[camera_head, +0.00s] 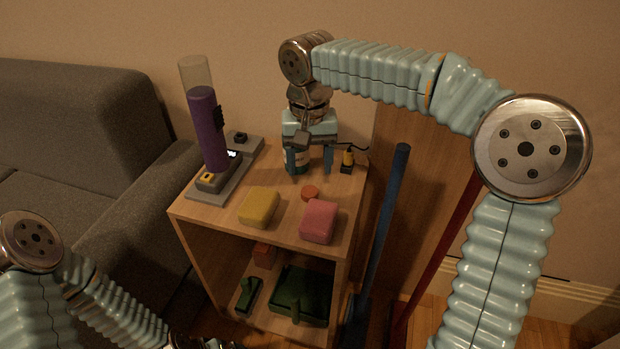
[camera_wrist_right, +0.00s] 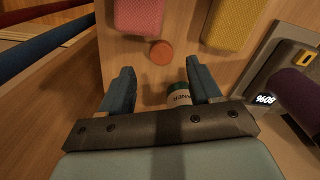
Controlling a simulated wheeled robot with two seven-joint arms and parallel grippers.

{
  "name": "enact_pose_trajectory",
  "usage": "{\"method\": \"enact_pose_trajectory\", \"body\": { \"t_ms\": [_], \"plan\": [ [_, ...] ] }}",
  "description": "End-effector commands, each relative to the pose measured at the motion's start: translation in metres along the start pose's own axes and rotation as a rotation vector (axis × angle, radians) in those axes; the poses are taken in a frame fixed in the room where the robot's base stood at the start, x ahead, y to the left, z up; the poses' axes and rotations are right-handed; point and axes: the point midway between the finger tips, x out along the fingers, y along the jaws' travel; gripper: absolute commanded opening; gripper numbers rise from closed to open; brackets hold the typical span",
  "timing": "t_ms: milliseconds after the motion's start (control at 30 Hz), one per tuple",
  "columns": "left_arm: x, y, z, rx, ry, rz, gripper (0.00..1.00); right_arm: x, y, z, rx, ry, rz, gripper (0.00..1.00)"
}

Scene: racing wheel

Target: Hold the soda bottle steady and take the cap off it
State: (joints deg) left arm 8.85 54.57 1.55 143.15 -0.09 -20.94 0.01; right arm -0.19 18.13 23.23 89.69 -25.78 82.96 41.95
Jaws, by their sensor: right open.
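My right gripper (camera_head: 308,170) hangs fingers-down over the back of the wooden cabinet top. It is open, and its two fingers also show in the right wrist view (camera_wrist_right: 160,68). A small bottle with a white label and green parts (camera_wrist_right: 179,97) stands in the gap, close to the finger on the right of that view. In the head view the bottle (camera_head: 299,165) is mostly hidden behind the gripper. An orange-red disc (camera_head: 309,194) lies in front on the cabinet top; I cannot tell whether it is the cap. My left arm is at the lower left, its fingers out of view.
A yellow block (camera_head: 259,206) and a pink block (camera_head: 318,221) lie at the cabinet's front. A purple cylinder (camera_head: 207,130) stands on a grey device at left. A small yellow-and-black object (camera_head: 348,158) is right of the gripper. A blue pole (camera_head: 385,220) rises beside the cabinet.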

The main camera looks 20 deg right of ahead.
Motion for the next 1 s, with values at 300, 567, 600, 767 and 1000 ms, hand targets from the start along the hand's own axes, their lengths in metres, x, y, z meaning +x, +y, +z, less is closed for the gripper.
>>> {"method": "enact_pose_trajectory", "body": {
  "t_ms": [300,567,600,767,1000],
  "plan": [
    [-0.005,0.003,0.001,0.002,-0.002,0.002,1.0,-0.039,-0.001,-0.001,-0.045,-0.001,0.0,0.7],
    [0.003,-0.002,0.0,-0.001,0.001,-0.001,1.0,-0.048,-0.008,-0.01,-0.561,0.0,-0.003,0.7],
    [0.003,-0.002,0.0,-0.001,0.001,-0.001,1.0,-0.05,-0.009,-0.011,-0.635,0.002,-0.003,0.7],
    [0.006,-0.004,-0.001,-0.002,0.002,-0.003,1.0,-0.05,-0.011,-0.013,-0.803,0.004,-0.003,0.7],
    [0.015,-0.011,-0.003,-0.007,0.007,-0.008,1.0,-0.002,-0.009,-0.013,-0.817,0.0,-0.002,0.7]
  ]
}}
